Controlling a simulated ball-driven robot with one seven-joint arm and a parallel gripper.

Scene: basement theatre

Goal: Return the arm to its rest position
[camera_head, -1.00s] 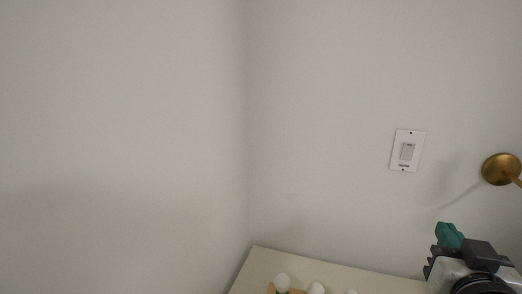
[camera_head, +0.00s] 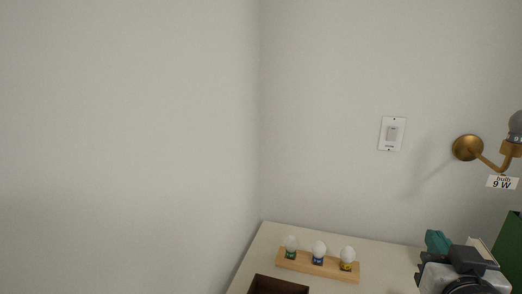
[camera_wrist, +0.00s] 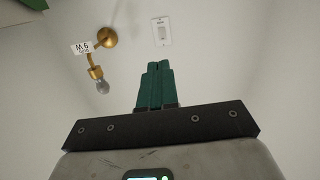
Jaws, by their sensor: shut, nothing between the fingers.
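My gripper shows in the wrist view (camera_wrist: 154,84) as two green fingers pressed together, with nothing between them. Behind the fingers are the wall, a white switch plate and a brass lamp. In the head view my gripper (camera_head: 437,241) is at the lower right, above the table, its green fingers partly hidden by my dark wrist parts. The gripper is apart from the lamp and the switch plate.
A pale table (camera_head: 390,255) stands against the wall. A wooden holder (camera_head: 318,266) on it carries three bulbs; a dark brown box (camera_head: 277,286) is in front. A brass wall lamp (camera_head: 467,147) with a 9 W label and a green panel (camera_head: 510,243) are at right. A white switch (camera_head: 392,134) is on the wall.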

